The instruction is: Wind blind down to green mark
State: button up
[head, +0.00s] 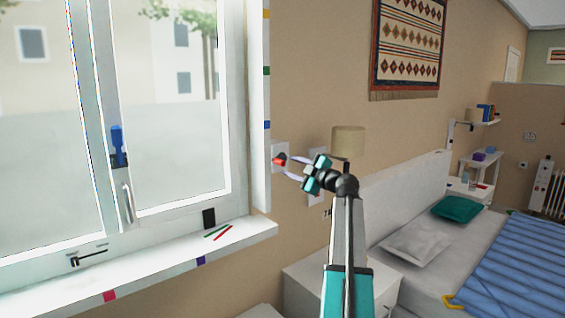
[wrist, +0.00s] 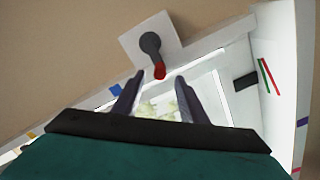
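A winder with a dark crank arm (wrist: 150,44) and a red knob (head: 280,160) sits on a white wall plate (head: 278,150) just right of the window. The red knob (wrist: 159,72) points toward me in the wrist view. My gripper (head: 291,167) is open, its two purple fingers apart and empty. In the wrist view, the knob lies just beyond the gap between the fingertips (wrist: 157,92), apart from both. A green mark (head: 267,70) is on the window's right side frame, between a yellow mark (head: 266,14) and a blue mark (head: 267,126). No blind shows in either view.
The window sill (head: 150,272) juts out at lower left, with red and green strips on it. A white cabinet (head: 305,272) stands below, beside the bed.

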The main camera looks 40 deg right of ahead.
aim_at(283, 164)
jog(key=shift+w+d+p, duration=0.2)
jog(key=shift+w+p, duration=0.5)
jog(key=shift+w, duration=2.15)
grip_shut()
